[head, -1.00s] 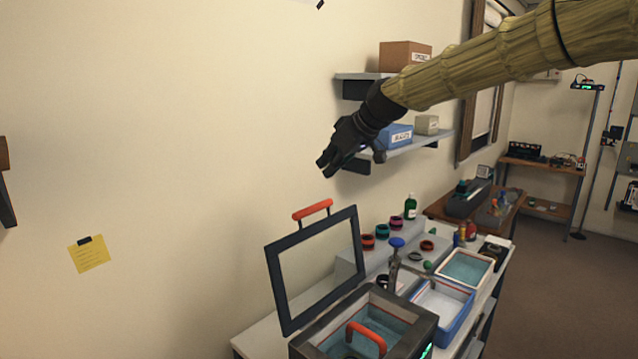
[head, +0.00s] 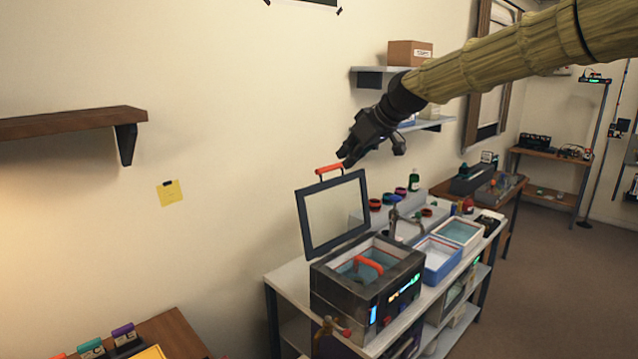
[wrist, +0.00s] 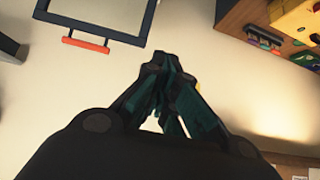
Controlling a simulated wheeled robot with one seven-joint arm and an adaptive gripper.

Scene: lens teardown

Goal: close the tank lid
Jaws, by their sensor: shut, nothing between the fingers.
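The tank (head: 345,294) is a dark box on the bench, with water and an orange-red basket handle (head: 368,265) inside. Its lid (head: 301,218), a dark frame around a clear pane, stands upright at the tank's back edge, so the tank is open. A red-orange handle (head: 329,169) sits on the lid's top edge. My gripper (head: 348,160) is shut and empty, just above and right of that handle in the head view, apparently apart from it. In the wrist view my gripper (wrist: 158,62) points away from the lid frame (wrist: 124,36) and its red handle (wrist: 85,44), which lie at upper left.
A blue tray (head: 440,262) and a white-rimmed tray (head: 462,233) stand right of the tank. A tap (head: 394,218) and several coloured rings are behind. Wall shelves (head: 430,125) hang near my arm. A brown shelf (head: 70,122) is at left.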

